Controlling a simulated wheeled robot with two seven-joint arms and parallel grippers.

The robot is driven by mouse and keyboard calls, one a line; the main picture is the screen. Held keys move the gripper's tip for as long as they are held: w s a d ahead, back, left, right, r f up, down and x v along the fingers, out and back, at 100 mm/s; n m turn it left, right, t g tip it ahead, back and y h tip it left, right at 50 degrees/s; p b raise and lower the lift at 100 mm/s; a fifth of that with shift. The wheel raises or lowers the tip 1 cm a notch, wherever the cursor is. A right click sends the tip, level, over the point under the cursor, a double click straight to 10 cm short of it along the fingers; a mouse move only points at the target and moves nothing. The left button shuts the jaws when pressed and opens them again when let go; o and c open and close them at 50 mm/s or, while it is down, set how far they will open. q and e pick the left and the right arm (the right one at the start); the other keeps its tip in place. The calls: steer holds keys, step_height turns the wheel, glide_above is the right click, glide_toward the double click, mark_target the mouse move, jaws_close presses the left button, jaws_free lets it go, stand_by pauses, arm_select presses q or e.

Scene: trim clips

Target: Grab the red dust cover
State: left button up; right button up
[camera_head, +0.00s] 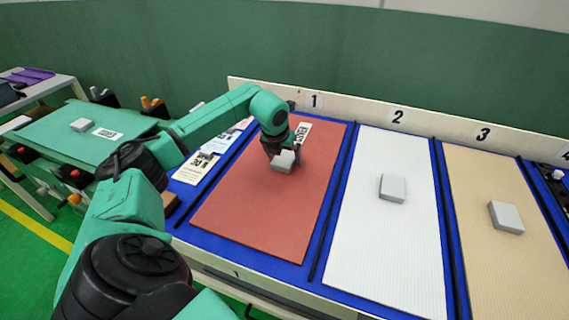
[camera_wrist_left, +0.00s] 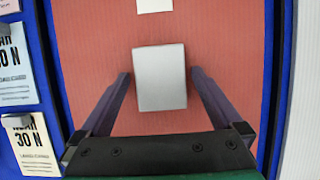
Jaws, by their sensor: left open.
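The red cover (camera_head: 262,218) is a flat red sheet lying in the bay marked 1; its surface also fills the middle of the left wrist view (camera_wrist_left: 92,45). A pale grey block (camera_head: 283,162) sits on it towards the far end. My left gripper (camera_head: 287,153) is over this block. In the left wrist view, the open fingers (camera_wrist_left: 160,76) stand on either side of the block (camera_wrist_left: 160,88), with a small gap at each side. The gripper partly hides the block in the head view. My right gripper is not in view.
A white sheet (camera_head: 374,240) in bay 2 and a tan sheet (camera_head: 500,270) in bay 3 each carry a grey block. Printed cards (camera_head: 196,167) lie left of the red cover. A green table (camera_head: 80,148) stands further left. Dark strips divide the bays.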

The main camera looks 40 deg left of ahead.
arm_select(q)
steer(key=shift+r, duration=0.1)
jaws_close()
steer(key=shift+r, duration=0.15)
